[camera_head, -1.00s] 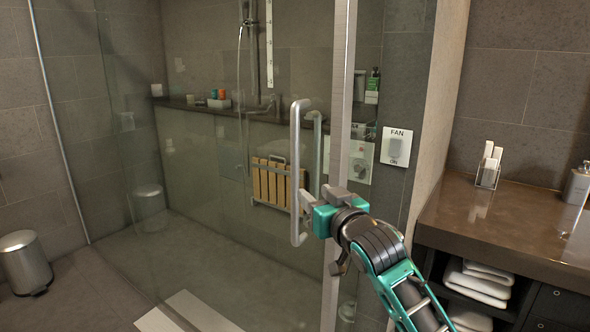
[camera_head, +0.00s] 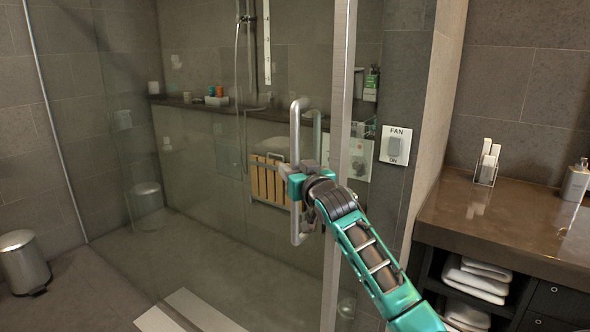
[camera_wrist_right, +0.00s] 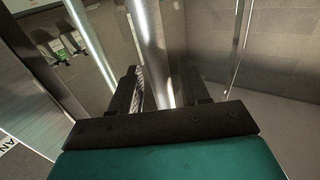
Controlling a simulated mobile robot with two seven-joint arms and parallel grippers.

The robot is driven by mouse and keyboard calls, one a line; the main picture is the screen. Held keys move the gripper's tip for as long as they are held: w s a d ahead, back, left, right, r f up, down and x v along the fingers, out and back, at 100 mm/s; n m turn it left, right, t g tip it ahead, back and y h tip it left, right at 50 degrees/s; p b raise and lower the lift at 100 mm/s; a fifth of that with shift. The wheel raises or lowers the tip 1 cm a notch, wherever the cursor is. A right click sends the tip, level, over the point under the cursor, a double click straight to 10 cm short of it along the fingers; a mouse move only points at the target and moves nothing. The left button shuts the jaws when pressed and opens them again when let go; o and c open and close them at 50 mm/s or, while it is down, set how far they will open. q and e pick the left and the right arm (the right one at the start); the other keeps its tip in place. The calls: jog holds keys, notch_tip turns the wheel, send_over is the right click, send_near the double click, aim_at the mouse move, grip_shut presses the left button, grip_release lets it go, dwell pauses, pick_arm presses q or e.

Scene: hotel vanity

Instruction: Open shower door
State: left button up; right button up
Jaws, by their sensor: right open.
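The glass shower door (camera_head: 215,230) stands in front of the shower and looks closed. Its upright metal bar handle (camera_head: 295,128) is near the door's right edge, beside the metal door frame post (camera_head: 341,120). My right gripper (camera_head: 300,170) is at the handle's middle height. In the right wrist view, the handle bar (camera_wrist_right: 148,35) runs between the two dark fingers of my right gripper (camera_wrist_right: 160,88), which are apart on either side of it. I cannot tell whether either finger touches the bar. My left gripper is not in view.
A dark counter (camera_head: 490,215) with folded towels (camera_head: 476,280) below stands at the right, close to my right arm. A fan switch (camera_head: 396,145) is on the wall. A metal bin (camera_head: 24,262) stands on the floor at the left.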

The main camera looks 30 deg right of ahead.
jog(key=shift+w, duration=0.25)
jog(key=shift+c, duration=0.4)
grip_shut()
